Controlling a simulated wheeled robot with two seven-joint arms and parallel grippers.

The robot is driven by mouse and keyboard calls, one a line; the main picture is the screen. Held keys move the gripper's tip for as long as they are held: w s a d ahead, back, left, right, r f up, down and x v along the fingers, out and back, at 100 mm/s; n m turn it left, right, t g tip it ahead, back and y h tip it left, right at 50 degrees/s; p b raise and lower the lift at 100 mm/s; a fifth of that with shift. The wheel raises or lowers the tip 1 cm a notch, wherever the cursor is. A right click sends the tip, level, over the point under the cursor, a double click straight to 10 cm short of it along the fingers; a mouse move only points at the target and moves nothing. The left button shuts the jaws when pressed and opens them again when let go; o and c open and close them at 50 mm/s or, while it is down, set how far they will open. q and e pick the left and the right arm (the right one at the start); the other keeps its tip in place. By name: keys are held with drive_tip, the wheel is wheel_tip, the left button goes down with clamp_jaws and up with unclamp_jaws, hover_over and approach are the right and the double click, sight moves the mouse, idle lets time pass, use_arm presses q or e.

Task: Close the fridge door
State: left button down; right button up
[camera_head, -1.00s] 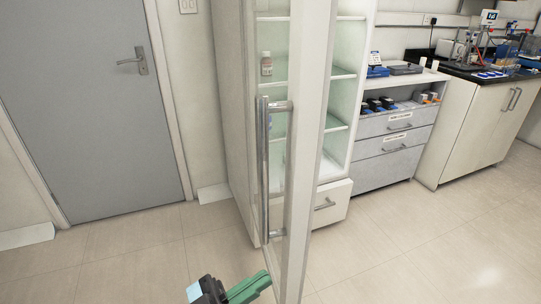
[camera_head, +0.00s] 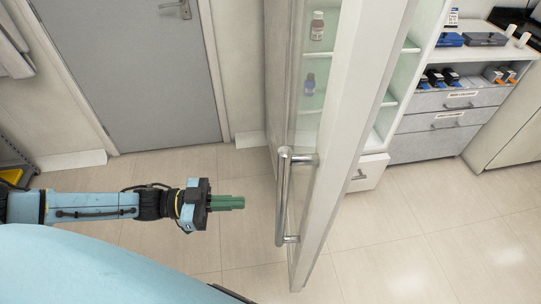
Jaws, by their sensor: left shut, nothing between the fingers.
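The fridge door (camera_head: 345,130) stands open, seen nearly edge-on right of the middle, with a glass pane in a white frame. Its long vertical metal handle (camera_head: 283,196) is on the side facing my left arm. My left gripper (camera_head: 242,202) has green fingers that are shut and empty. It points right and appears a short way left of the handle, apart from it. The fridge body (camera_head: 414,75) with shelves shows behind the door; a bottle (camera_head: 317,26) with a pale label and a small dark blue bottle (camera_head: 309,85) show through the glass. My right gripper is not in view.
A grey room door (camera_head: 130,70) is at the back left. Grey drawers (camera_head: 440,143) with boxes stand right of the fridge. A yellow item (camera_head: 10,176) is at the left edge. The tiled floor around the fridge door is clear.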

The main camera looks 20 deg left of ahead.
use_arm(q)
drive_tip(key=p+x, duration=0.1)
drive_tip(key=x, duration=1.2)
drive_tip(key=shift+s+d, duration=0.15)
drive_tip(key=shift+d, duration=0.1)
